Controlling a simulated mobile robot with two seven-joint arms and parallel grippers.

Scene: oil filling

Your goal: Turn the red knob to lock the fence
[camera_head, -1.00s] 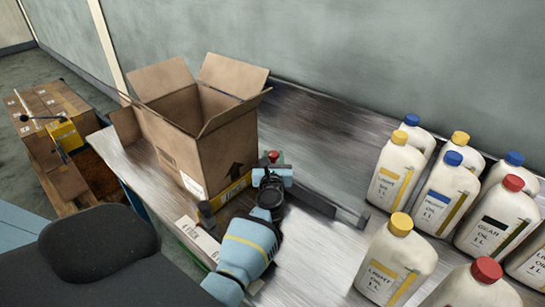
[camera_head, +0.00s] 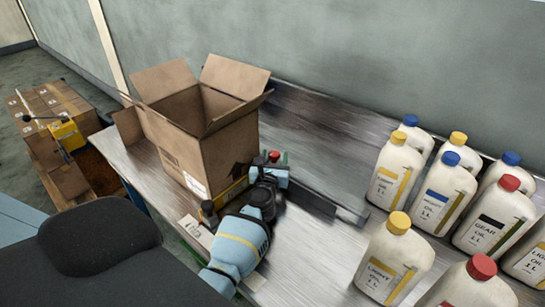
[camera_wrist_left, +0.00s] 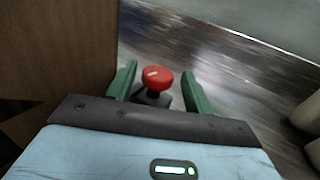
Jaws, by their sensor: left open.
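The red knob (camera_head: 274,155) stands on the metal table just right of the cardboard box. In the left wrist view the red knob (camera_wrist_left: 154,78), with a pale mark on top, sits between two green fingers. My left gripper (camera_wrist_left: 157,88) is open around the knob, with a gap on each side. In the head view the left gripper (camera_head: 275,157) reaches the knob from the front, and its body hides the knob's base. The fence (camera_head: 318,202) is a dark bar running right from the gripper along the table. My right gripper is not in view.
An open cardboard box (camera_head: 215,160) stands close to the gripper's left. Several oil bottles (camera_head: 436,203) with coloured caps stand on the right. A wall runs behind.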

